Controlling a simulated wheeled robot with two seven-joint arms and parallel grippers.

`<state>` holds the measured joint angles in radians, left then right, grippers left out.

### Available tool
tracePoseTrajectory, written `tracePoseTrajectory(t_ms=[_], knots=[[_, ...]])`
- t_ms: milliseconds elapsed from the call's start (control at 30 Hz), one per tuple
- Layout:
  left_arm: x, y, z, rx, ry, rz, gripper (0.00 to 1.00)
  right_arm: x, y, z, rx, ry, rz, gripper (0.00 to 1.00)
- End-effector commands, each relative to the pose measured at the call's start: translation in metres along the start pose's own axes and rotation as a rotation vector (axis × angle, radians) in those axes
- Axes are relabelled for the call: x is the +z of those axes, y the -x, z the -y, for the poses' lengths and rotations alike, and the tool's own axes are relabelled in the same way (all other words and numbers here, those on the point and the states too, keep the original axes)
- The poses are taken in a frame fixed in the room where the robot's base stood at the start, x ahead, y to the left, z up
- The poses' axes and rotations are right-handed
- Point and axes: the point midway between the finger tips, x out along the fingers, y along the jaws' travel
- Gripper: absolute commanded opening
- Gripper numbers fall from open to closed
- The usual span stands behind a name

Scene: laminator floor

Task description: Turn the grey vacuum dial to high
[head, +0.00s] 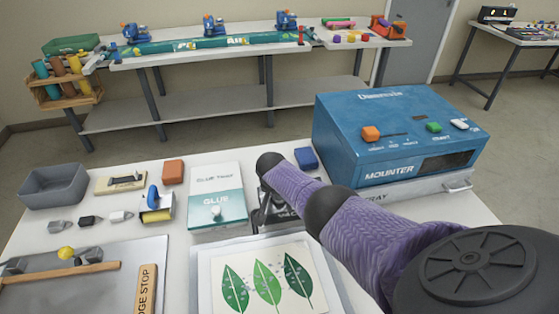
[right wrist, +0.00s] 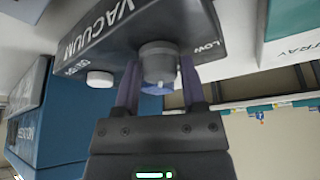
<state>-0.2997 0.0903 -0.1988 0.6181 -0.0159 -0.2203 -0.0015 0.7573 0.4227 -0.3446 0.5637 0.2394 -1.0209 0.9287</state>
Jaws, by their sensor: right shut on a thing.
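The dark vacuum unit (head: 283,207) stands on the white table, mostly hidden behind my right arm in the head view. In the right wrist view its sloped dark panel (right wrist: 105,30) reads VACUUM, with LOW printed on the right of the dial. The grey vacuum dial (right wrist: 158,55) sticks out of the panel. My right gripper (right wrist: 160,88) has one finger on each side of the dial and is shut on it; it also shows in the head view (head: 260,208). The HIGH mark is not visible, and I cannot tell the dial's setting. My left gripper is out of view.
A white on/off button (right wrist: 100,79) sits beside the dial. The glue box (head: 215,190) stands just left of the unit, the blue mounter (head: 345,125) to its right. A leaf print (head: 268,275) lies in front. A blue block (head: 306,158) is behind.

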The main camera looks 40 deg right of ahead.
Motion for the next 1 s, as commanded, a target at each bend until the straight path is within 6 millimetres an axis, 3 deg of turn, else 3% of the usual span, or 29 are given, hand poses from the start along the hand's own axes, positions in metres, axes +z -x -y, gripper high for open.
tracePoseTrajectory(t_ms=[500, 1000], knots=[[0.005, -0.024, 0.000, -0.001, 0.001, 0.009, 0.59, 0.001, -0.002, 0.002, 0.136, -0.331, 0.001, 0.00], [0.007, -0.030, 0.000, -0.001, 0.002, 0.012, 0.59, -0.001, 0.000, 0.001, 0.173, -0.418, -0.001, 0.00]])
